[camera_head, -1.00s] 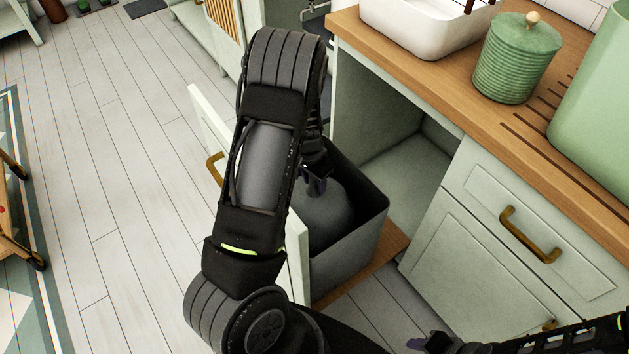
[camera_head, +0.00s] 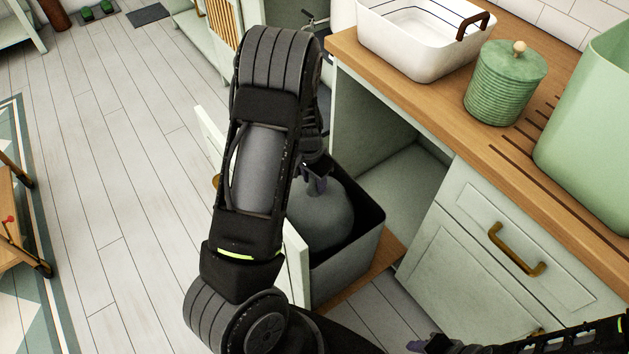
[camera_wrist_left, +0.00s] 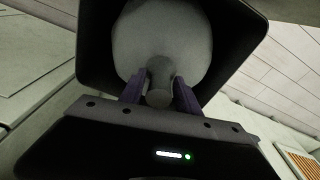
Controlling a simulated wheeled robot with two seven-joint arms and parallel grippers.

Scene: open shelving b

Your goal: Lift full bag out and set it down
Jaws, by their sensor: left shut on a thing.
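The full bag (camera_head: 325,215) is a grey, rounded sack with a gathered neck. It sits at least partly inside a dark bin (camera_head: 345,265) in the pulled-out cabinet drawer. My left gripper (camera_head: 314,186) is shut on the bag's neck from above. In the left wrist view, the purple fingers (camera_wrist_left: 160,95) pinch the neck, and the bag (camera_wrist_left: 165,40) bulges beyond it within the dark bin's rim (camera_wrist_left: 95,45). My left arm hides part of the bin and drawer. My right gripper (camera_head: 425,345) shows only in part at the bottom edge, away from the bag.
The drawer front (camera_head: 297,262) stands left of the bin. The wooden counter (camera_head: 400,90) holds a white basin (camera_head: 425,50), a green lidded jar (camera_head: 505,85) and a large green container (camera_head: 590,140). Open plank floor (camera_head: 130,200) lies to the left, with a wooden cart (camera_head: 15,230) at the edge.

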